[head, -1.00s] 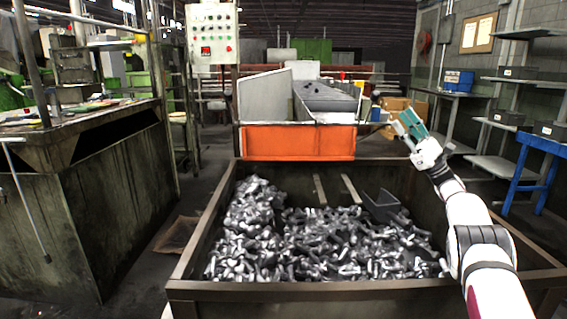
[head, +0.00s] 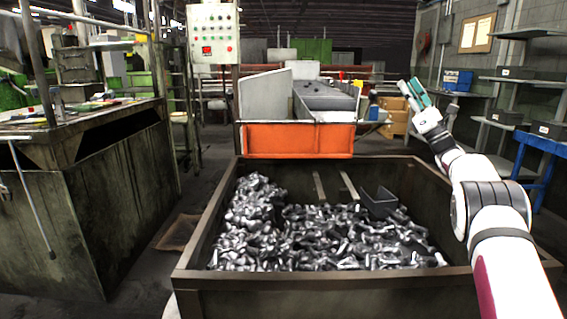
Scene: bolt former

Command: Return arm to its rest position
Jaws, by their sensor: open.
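My arm (head: 490,215) reaches up from the lower right of the head view, over the right side of the bolt bin. My gripper (head: 408,88) is at its upper end, raised above the bin's far right corner and pointing up and left. Its teal fingers are small in the picture. They look open, and I see nothing held between them.
A large metal bin (head: 360,283) in front of me holds a heap of bolts (head: 300,235) and a dark scoop-like tray (head: 379,201). An orange-fronted machine (head: 298,139) stands behind it. A workbench (head: 110,190) is at left, a blue-legged table (head: 538,145) at right.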

